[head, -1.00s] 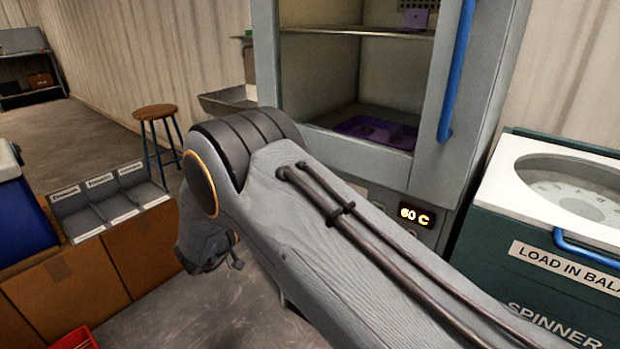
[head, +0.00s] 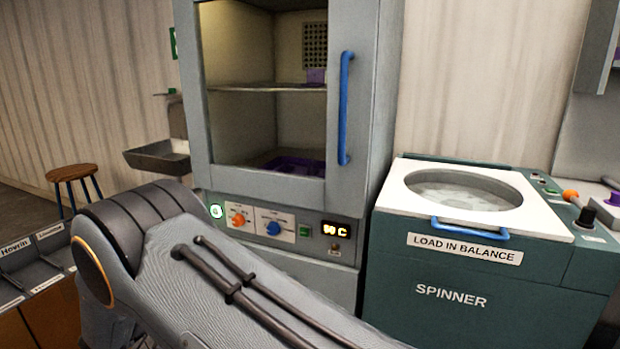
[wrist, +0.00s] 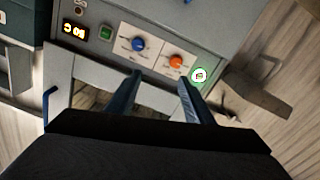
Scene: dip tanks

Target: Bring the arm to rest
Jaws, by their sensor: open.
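My gripper (wrist: 160,77) shows in the wrist view with its two dark fingers apart and nothing between them. It points toward the control panel of the grey drying cabinet (wrist: 195,35), which appears upside down there. My arm fills the lower left of the head view, with its rounded joint in front of the cabinet (head: 270,187). The gripper itself is out of sight in the head view. The cabinet has a blue vertical handle (head: 345,108), knobs and a lit temperature display (head: 336,230). Purple items (head: 292,165) sit inside it.
A green spinner (head: 470,270) with a white top stands right of the cabinet. A wooden stool (head: 72,174), a metal sink (head: 160,158) and a labelled sorting tray (head: 50,243) are at the left. Some floor shows near the stool.

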